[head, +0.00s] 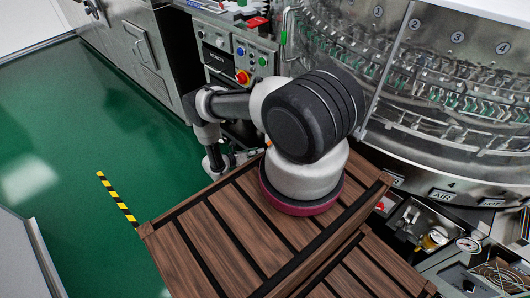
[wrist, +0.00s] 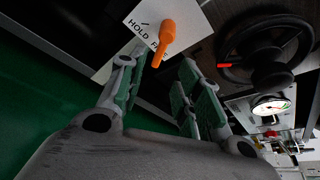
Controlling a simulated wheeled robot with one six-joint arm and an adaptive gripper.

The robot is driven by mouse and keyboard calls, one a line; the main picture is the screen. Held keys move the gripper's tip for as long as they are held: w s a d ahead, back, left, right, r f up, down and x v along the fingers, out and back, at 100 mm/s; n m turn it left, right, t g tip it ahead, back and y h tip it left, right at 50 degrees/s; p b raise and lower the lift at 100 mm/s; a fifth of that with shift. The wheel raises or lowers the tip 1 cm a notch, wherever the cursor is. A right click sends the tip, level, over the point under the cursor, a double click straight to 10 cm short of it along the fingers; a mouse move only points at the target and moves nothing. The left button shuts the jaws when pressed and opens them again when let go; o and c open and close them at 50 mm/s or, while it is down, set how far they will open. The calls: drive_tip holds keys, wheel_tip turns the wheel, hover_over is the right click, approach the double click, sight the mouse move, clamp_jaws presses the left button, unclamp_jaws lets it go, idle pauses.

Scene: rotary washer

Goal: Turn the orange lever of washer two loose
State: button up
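The orange lever (wrist: 166,38) shows in the wrist view, beyond my fingertips and in front of a white plate (wrist: 133,30) with partly covered lettering that reads "HOLD". My gripper (wrist: 163,66) is open, with green-padded fingers spread apart and nothing between them. The lever lies just past the gap between the fingers, and I see no clear contact. In the head view my arm reaches down past the far edge of the wooden deck, and the lever cannot be made out for certain. No number marking washer two is readable near it.
A black handwheel (wrist: 272,52) with a red mark and a round gauge (wrist: 271,106) sit right of the lever. In the head view, a control panel (head: 236,55) and glass-fronted rotary machine (head: 440,70) stand behind my arm. Green floor (head: 75,140) is clear at left.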

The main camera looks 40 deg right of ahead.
drive_tip(key=shift+v, duration=2.25)
